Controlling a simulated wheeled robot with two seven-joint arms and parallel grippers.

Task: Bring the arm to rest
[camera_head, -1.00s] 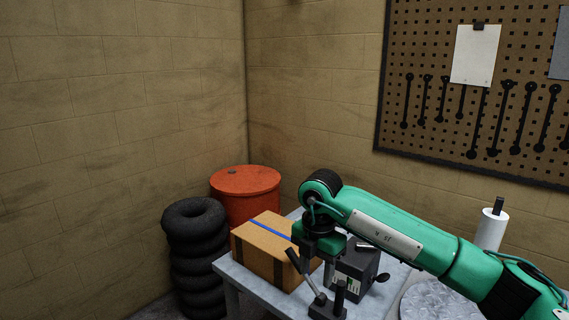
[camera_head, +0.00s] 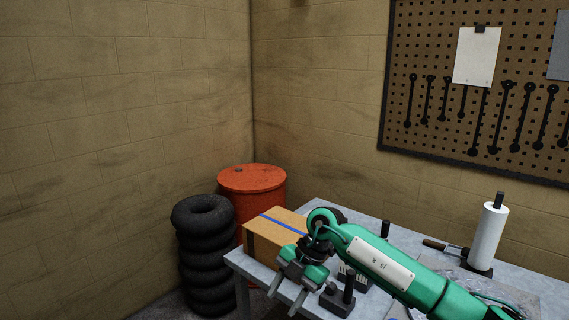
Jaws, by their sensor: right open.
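My right arm, green with a pale label plate, reaches in from the lower right. Its gripper (camera_head: 287,292) is open, with two grey fingers spread and pointing down toward the lower left. Nothing shows between the fingers. The gripper appears in front of the cardboard box (camera_head: 276,232), near the front left edge of the table (camera_head: 247,266). I cannot tell its exact height. A black base with an upright post (camera_head: 341,298) shows just right of the fingers. My left gripper is not in view.
A paper towel roll (camera_head: 488,236) and a dark-handled tool (camera_head: 437,245) are at the right on the table. A red drum (camera_head: 252,190) and a stack of black tyres (camera_head: 205,250) stand left of it. A pegboard (camera_head: 430,40) with wrenches hangs behind.

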